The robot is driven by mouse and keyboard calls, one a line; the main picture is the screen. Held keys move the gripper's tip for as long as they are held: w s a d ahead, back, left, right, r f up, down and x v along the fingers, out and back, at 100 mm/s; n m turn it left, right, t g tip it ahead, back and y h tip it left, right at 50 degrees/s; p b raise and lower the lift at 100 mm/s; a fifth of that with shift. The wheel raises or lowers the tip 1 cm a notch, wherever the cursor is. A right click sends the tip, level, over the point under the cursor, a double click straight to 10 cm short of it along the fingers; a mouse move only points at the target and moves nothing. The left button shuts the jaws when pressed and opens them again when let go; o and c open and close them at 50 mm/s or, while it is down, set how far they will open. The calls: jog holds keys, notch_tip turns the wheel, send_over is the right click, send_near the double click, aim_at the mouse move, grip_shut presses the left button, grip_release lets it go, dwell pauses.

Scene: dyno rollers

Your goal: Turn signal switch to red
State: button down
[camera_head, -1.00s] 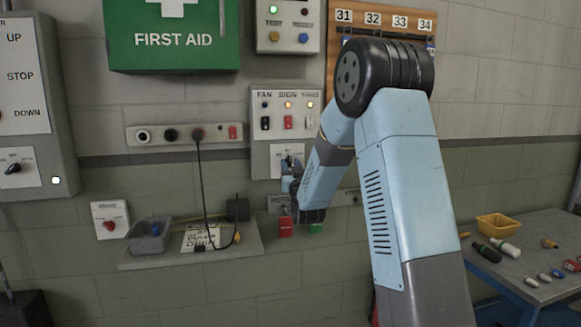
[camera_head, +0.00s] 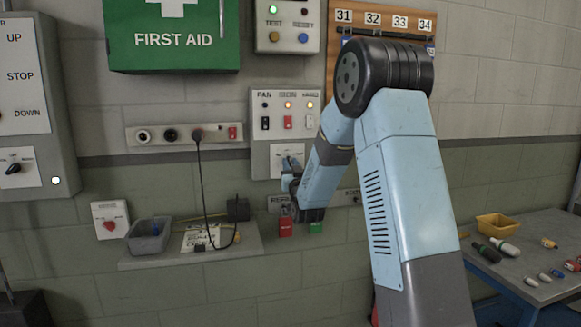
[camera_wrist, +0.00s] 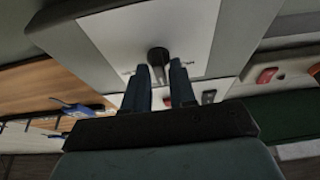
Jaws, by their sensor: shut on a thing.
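A dark rotary knob (camera_wrist: 158,56) stands out from a white plate (camera_wrist: 117,33) on a grey box in the wrist view. My gripper (camera_wrist: 161,72) has a finger on each side of it and is shut on it. In the head view the switch panel (camera_head: 257,157) is on the wall below several lamps and toggles, and my gripper (camera_head: 289,178) reaches its lower part. My gripper and arm partly hide the knob and plate there. The markings around the knob are too small to read, so its setting cannot be told.
A red rocker switch (camera_head: 287,122) sits above the gripper. A wall shelf (camera_head: 185,258) with a grey bin (camera_head: 149,236) is below left. Red (camera_head: 285,227) and green (camera_head: 316,227) items are just under the gripper. A workbench (camera_head: 520,265) with loose items stands at right.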

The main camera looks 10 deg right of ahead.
jog(key=shift+n, duration=0.5)
jog(key=shift+d+r+n+g+y, duration=0.1)
jog(key=shift+n+g+y, duration=0.3)
jog(key=shift+n+y, duration=1.2)
jog(key=shift+a+n+g+y, duration=0.1)
jog(key=shift+n+g+y, duration=0.35)
jog(key=shift+n, duration=2.2)
jog(key=shift+d+r+n+g+y, duration=0.1)
jog(key=shift+n+g+y, duration=0.25)
jog(key=shift+n+y, duration=1.25)
jog(key=shift+f+n+h, duration=0.1)
jog(key=shift+n+h, duration=0.35)
jog(key=shift+n, duration=0.3)
jog(key=c, duration=1.2)
grip_release()
jog(key=shift+o, duration=0.2)
jog(key=v, duration=1.3)
jog(key=shift+s+d, duration=0.2)
jog(key=shift+s, duration=0.15)
